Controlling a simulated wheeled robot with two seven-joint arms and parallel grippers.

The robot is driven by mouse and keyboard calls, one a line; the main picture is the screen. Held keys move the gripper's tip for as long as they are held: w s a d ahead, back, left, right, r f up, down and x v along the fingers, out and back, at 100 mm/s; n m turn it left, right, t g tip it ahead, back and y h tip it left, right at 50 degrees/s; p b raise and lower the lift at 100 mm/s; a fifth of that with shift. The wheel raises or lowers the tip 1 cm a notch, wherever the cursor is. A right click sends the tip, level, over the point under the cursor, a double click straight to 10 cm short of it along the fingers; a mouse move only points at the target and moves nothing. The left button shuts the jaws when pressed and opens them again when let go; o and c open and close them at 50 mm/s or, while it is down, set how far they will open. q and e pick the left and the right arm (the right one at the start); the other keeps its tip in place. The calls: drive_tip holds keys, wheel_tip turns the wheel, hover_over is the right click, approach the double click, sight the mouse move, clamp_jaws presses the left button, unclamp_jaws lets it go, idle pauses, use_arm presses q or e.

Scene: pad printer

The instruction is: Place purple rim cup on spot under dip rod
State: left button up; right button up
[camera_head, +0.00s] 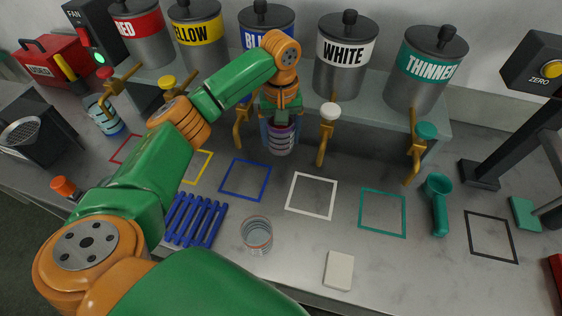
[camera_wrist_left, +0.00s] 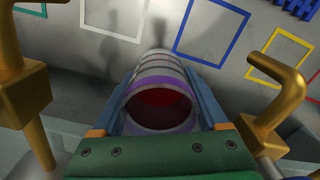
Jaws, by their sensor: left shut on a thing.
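The purple rim cup (camera_head: 281,142) is a clear ringed cup between the blue and white dispensers' brass taps in the head view. My left gripper (camera_head: 281,122) is shut on it, a blue finger on either side. In the left wrist view the cup (camera_wrist_left: 165,88) shows its purple rim toward the camera and dark red inside. The gripper (camera_wrist_left: 162,98) holds it near the rim there. I cannot tell whether its base touches the counter. I cannot make out a dip rod for certain. My right gripper is out of view.
Labelled paint tanks, such as white (camera_head: 344,54) and thinner (camera_head: 425,68), line the back. Another clear cup (camera_head: 256,235) stands by a blue rack (camera_head: 195,220).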

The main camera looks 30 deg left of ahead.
use_arm(q)
wheel_tip(320, 180, down, 9)
drive_tip(key=shift+f, duration=0.15)
drive_tip(key=o, duration=1.6)
drive_tip(key=shift+c, duration=0.2)
